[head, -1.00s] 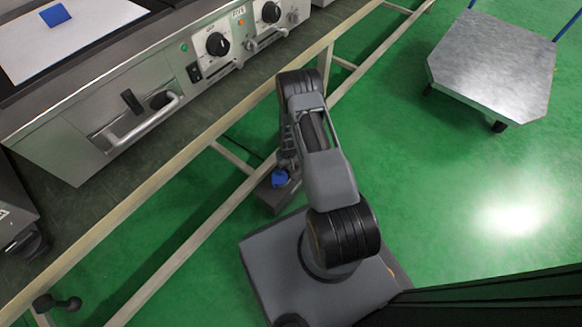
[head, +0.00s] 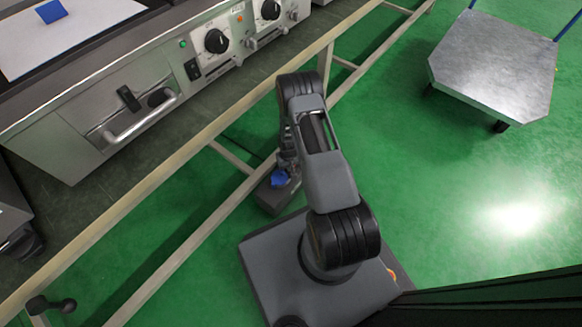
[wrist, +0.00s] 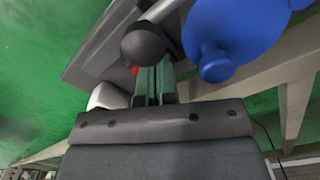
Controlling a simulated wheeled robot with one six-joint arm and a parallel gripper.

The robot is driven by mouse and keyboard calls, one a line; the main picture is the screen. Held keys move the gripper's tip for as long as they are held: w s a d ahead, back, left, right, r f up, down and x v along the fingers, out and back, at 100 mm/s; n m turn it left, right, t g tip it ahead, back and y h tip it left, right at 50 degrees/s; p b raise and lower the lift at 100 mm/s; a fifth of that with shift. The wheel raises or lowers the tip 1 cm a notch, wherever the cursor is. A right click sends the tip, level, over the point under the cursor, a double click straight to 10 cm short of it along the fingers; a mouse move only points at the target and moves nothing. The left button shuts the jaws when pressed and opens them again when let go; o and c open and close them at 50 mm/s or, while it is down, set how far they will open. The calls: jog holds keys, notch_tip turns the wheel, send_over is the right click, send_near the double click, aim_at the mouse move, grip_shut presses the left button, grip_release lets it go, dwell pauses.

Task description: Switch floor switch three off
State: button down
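A dark grey floor box (head: 276,196) with a blue part (head: 280,177) on it stands on the green floor beside the bench's lower rail, partly hidden by my arm. In the wrist view the large blue part (wrist: 220,35) is at the upper right, and a black ball-shaped knob (wrist: 143,42) with a bit of red below it is near the top middle. My gripper (wrist: 154,75) has its two narrow fingers close together, pointing at the box just below the knob. Whether they touch the knob I cannot tell. No switch number is readable.
A steel bench unit (head: 140,100) with dials and a handle stands on a pale frame (head: 195,145) at the left. A metal-topped cart (head: 495,70) is at the upper right. Green floor (head: 450,170) between my arm and the cart is free.

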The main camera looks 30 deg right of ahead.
jog(key=shift+r+p, duration=2.55)
jog(key=shift+r, duration=1)
jog(key=shift+f, duration=0.1)
